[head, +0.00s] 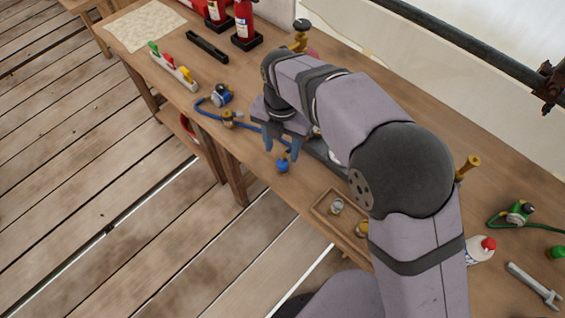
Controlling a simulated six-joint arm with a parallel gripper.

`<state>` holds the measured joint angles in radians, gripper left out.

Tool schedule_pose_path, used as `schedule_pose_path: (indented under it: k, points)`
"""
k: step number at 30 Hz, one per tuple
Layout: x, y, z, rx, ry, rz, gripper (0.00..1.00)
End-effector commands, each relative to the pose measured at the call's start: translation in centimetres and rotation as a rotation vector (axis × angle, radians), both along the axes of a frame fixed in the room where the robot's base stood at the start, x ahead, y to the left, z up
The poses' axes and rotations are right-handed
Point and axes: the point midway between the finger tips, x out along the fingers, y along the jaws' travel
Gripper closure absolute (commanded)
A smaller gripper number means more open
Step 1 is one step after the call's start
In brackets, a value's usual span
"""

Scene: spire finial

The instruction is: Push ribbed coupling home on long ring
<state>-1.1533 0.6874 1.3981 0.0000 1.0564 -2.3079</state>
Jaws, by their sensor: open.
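My gripper (281,148) points down near the front edge of the bench, its two fingers apart. Just below the fingertips is a small blue-and-brass fitting (282,165); I cannot tell whether the fingers touch it. A shallow wooden tray (322,212) to the right holds a silvery ring-shaped piece (336,206) and a brass piece (361,229), the latter partly behind my arm. I cannot tell for sure which pieces are the ribbed coupling and the long ring. A grey part behind the gripper is mostly hidden by my arm.
A blue hose (207,112) with a brass fitting (228,118) and a blue gauge (221,95) lies left of the gripper. Further left are a colored valve rack (174,70) and a black bar (207,46). A white bottle (480,249) and wrench (534,287) lie right.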

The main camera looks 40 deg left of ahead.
Motion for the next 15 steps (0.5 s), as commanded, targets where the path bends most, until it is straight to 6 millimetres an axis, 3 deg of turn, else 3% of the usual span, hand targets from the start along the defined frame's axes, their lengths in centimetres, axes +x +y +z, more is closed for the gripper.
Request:
schedule_pose_path:
  k: [8, 15]
  points:
    - [0.0, -0.1, -0.2, -0.001, 0.001, -0.003, 0.54]
    - [0.1, -0.1, -1.9, -0.001, 0.001, -0.004, 0.54]
